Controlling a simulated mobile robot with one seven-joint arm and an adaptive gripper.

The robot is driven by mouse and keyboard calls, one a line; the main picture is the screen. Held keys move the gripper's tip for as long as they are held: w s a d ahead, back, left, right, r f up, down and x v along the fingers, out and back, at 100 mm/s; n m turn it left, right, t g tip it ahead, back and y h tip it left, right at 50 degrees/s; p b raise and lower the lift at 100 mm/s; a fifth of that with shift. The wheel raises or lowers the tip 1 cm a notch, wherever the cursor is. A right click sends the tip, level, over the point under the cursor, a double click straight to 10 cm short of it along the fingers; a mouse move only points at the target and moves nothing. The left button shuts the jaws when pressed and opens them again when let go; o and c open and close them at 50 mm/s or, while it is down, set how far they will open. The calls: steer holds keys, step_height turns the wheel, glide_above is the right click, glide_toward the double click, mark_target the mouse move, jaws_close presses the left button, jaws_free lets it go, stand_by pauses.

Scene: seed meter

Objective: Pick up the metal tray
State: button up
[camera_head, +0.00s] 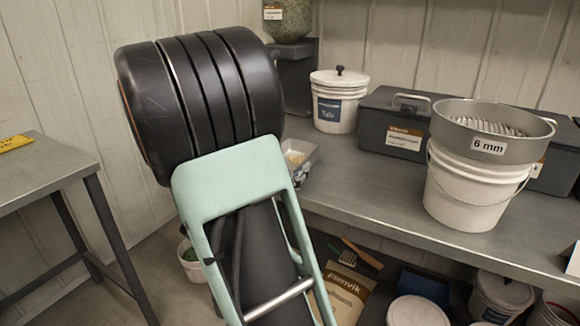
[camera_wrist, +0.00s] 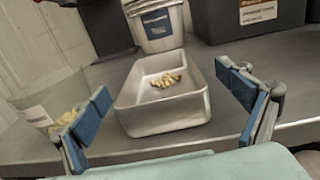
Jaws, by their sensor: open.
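The metal tray (camera_wrist: 140,122) is a shallow grey rectangular pan with a small heap of pale seeds (camera_wrist: 166,80) inside. It sits on the grey bench, with its near short end close to the front edge. In the head view the tray (camera_head: 309,158) shows only partly, beside my arm that covers the rest. My gripper (camera_wrist: 165,90) is open, with one blue-padded finger on each side of the tray in the wrist view. Nothing is held. I cannot tell whether the fingers are at the tray's height.
A clear cup (camera_wrist: 35,110) with pale contents stands left of the tray. A white lidded bucket (camera_head: 337,112) stands behind it, beside a dark toolbox (camera_head: 375,125). A sieve (camera_head: 475,147) marked 6 mm rests on a white bucket (camera_head: 460,200) at right. Bare bench lies between.

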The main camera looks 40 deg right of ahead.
mark_target(288, 169)
steer(key=x, duration=0.3)
steer(key=b+x, duration=0.1)
steer(key=shift+w+d+f, duration=0.1)
steer(key=shift+w+f, duration=0.1)
steer(key=shift+f, duration=0.05)
steer(key=shift+c, duration=0.5)
steer(key=c, duration=1.2)
steer(key=shift+r, duration=0.2)
